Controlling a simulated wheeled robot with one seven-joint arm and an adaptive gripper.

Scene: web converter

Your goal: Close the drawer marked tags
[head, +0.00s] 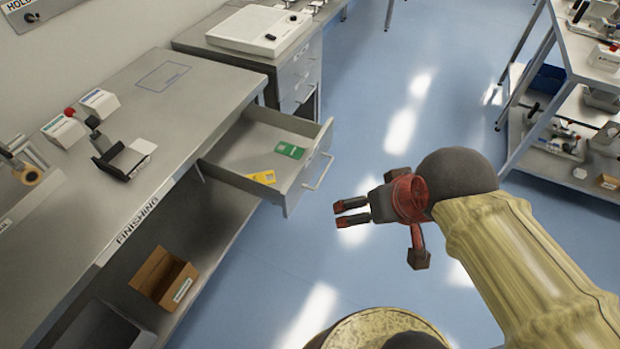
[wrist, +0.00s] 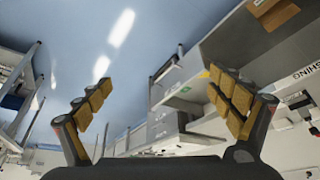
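A grey drawer (head: 240,152) stands pulled out from under the finishing bench in the head view. A yellow tag (head: 262,177) and a green tag (head: 290,150) lie inside it. Its bar handle (head: 320,172) is on the outer front face. I cannot read any marking on that face. My gripper (head: 338,213) is in the air just right of the drawer front, apart from the handle, with its fingers pointing left. The wrist view shows its fingers (wrist: 160,82) spread wide with nothing between them.
The finishing bench (head: 190,95) runs along the left, with an open cardboard box (head: 165,278) on its lower shelf. A drawer cabinet (head: 297,75) stands behind the open drawer. A loaded shelf rack (head: 515,130) stands at the right. Blue floor (head: 400,100) between them is clear.

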